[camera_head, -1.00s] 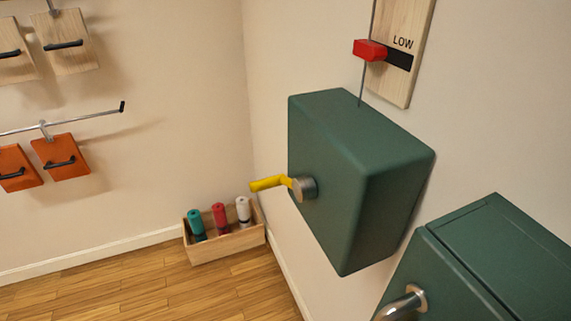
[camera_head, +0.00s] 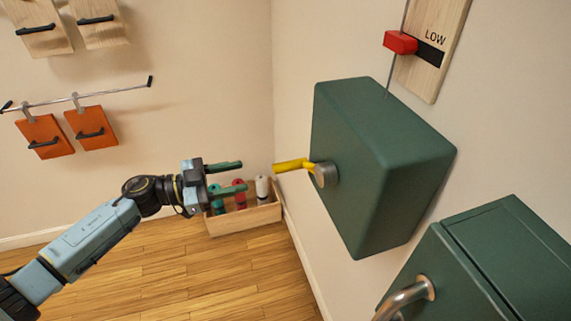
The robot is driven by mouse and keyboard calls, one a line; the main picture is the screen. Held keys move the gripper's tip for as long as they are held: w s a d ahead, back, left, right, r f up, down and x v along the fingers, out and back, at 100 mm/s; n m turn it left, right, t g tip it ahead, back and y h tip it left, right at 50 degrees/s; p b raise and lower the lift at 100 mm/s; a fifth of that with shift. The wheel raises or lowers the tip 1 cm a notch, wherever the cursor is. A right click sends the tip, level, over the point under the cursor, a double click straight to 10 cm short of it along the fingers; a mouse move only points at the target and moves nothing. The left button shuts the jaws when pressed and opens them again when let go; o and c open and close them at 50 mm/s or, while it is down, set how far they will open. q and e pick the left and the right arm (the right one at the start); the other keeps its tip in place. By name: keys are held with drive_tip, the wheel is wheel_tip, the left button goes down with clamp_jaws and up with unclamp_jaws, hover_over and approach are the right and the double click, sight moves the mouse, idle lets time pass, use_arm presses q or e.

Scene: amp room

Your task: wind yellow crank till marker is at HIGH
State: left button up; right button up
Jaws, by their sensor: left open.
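The yellow crank (camera_head: 291,165) sticks out to the left from a grey metal hub (camera_head: 325,175) on the side of a green box (camera_head: 375,170) on the right wall. The red marker (camera_head: 400,42) sits on a thin rod above the box, level with the LOW label (camera_head: 435,36) on a wooden board (camera_head: 436,70). The HIGH label is out of view. My left gripper (camera_head: 241,177) is open and empty, its fingers pointing right toward the crank handle, with a gap between them. My right gripper is not in view.
A second green box (camera_head: 470,250) with a metal handle (camera_head: 405,298) is at the lower right. A wooden crate (camera_head: 245,219) with coloured rolls stands on the floor behind my gripper. Orange plates (camera_head: 92,128) and wooden boards hang on the left wall.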

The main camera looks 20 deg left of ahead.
sight(300, 164)
use_arm(q)
drive_tip(key=x, duration=1.2)
drive_tip(key=shift+w+d+p, duration=0.15)
drive_tip(key=shift+w+p, duration=0.05)
drive_tip(key=shift+p, duration=0.15)
drive_tip(key=shift+c, duration=0.5)
clamp_jaws()
